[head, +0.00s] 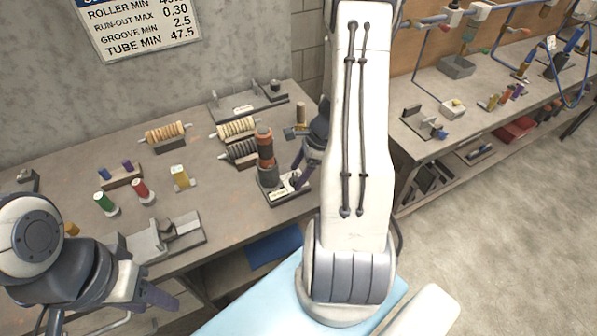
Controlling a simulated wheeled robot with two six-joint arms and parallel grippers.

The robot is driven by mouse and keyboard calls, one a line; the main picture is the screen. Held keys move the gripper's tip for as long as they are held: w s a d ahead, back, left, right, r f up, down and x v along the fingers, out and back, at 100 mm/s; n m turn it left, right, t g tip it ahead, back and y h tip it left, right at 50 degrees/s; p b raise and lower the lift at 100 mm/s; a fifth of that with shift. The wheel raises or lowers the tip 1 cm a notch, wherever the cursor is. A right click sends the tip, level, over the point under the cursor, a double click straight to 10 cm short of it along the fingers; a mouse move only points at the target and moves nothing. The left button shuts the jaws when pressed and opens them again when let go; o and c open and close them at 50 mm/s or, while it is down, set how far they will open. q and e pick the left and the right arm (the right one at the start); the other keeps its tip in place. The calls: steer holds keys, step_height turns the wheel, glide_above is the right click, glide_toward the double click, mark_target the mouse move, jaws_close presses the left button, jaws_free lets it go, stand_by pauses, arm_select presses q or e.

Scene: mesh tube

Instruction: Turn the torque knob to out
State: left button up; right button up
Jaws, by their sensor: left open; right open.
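A torque stand (266,179) with a grey base and a stacked brown and orange roller stands on the bench, and a small pale label lies at its front. A dark knob-like part (294,181) shows at its right side; I cannot read its setting or be sure it is the torque knob. My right gripper (303,170) is open, pointing down close beside this part. I cannot tell whether it touches it. My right arm hides what lies behind. My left gripper (150,297) is open and empty at the lower left, in front of the bench edge.
A second bench (470,120) stands at the right. Bare bench lies left of the stand.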

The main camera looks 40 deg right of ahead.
jaws_close()
steer(key=shift+n, duration=0.4)
steer(key=n+g+p, duration=0.1)
steer(key=n, duration=0.1)
steer(key=shift+w+r+n+y+p, duration=0.1)
steer(key=shift+w+n+y+p, duration=0.05)
steer(key=shift+n+y+p, duration=0.25)
steer(key=n+g, duration=0.1)
steer(key=n, duration=0.1)
steer(key=shift+w+n+p, duration=0.1)
steer(key=shift+n+p, duration=0.2)
steer(key=n+g, duration=0.1)
steer(key=n, duration=0.1)
steer(key=n+g, duration=0.1)
steer(key=n, duration=0.1)
steer(key=shift+w+n, duration=0.2)
steer(key=shift+n, duration=0.1)
steer(key=n, duration=0.2)
steer(key=n+g+h, duration=0.1)
steer(key=n, duration=0.2)
steer(key=shift+w+g, duration=0.15)
steer(key=shift+g, duration=0.15)
steer(key=shift+n, duration=0.3)
